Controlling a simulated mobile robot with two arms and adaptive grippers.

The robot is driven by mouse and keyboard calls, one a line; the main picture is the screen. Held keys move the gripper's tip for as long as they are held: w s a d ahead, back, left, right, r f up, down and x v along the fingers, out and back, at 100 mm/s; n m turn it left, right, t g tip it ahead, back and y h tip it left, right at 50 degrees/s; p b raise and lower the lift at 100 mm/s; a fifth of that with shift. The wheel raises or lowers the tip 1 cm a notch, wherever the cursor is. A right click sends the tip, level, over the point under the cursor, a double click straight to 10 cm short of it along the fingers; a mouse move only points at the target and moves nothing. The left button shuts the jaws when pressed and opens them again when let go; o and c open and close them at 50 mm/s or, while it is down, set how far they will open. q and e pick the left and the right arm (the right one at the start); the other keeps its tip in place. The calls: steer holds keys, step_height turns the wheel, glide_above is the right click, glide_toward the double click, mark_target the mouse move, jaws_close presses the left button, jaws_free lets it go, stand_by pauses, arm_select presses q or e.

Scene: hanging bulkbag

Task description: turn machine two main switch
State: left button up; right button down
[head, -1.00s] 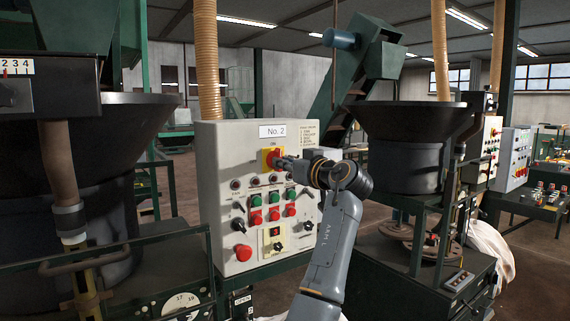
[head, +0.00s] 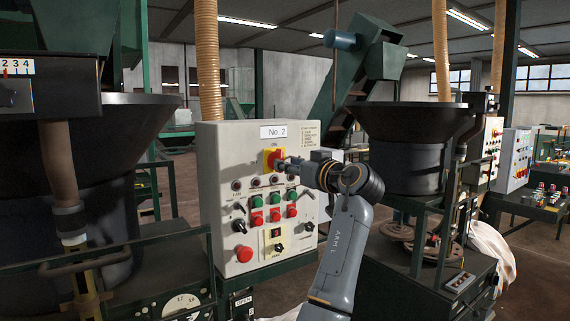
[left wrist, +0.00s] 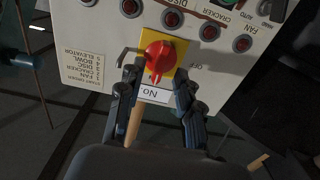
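The main switch is a red rotary knob on a yellow plate (head: 268,154), high on the control panel (head: 225,148) labelled No. 2. In the left wrist view, which shows the panel upside down, the red knob (left wrist: 161,52) has its ridge pointing roughly toward the label. My left gripper (head: 282,165) is at the knob in the head view. In the left wrist view the left gripper (left wrist: 158,72) has its fingers apart, one on each side of the knob. A gap seems to remain around the knob; contact is unclear. My right gripper is not in view.
Below the switch are indicator lamps, green and red buttons, and a red mushroom button (head: 244,254). Dark hopper machines stand left (head: 100,130) and right (head: 408,140) of the panel. A green rail (head: 170,244) runs in front at the left.

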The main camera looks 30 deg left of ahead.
arm_select(q)
steer(key=v, duration=0.9)
steer(key=shift+d, duration=0.25)
steer(key=shift+s, duration=0.15)
